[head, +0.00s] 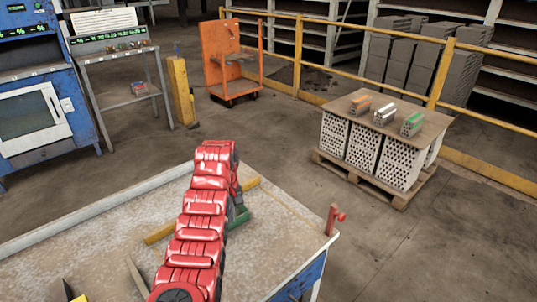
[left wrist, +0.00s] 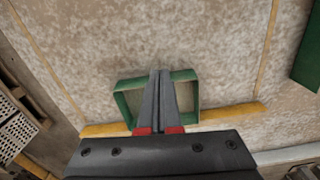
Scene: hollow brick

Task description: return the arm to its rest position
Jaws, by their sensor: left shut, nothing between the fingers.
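My left arm, red and segmented, rises over the worktable in the head view and hides most of its own gripper. In the left wrist view my left gripper (left wrist: 160,74) is shut, its two grey fingers together with nothing between them. The fingers overlap a hollow green frame (left wrist: 124,104) on the speckled table top, seen from above. I cannot tell the gap between fingertips and frame. In the head view part of the green frame (head: 241,218) shows just right of the arm. My right gripper is not in view.
The worktable (head: 110,215) has yellow strips (head: 158,233) on it and a red clamp-like part (head: 335,218) at its right corner. A pallet stack (head: 365,143) with a board and three small bricks stands to the right. A blue machine (head: 40,110) stands left. Floor between is clear.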

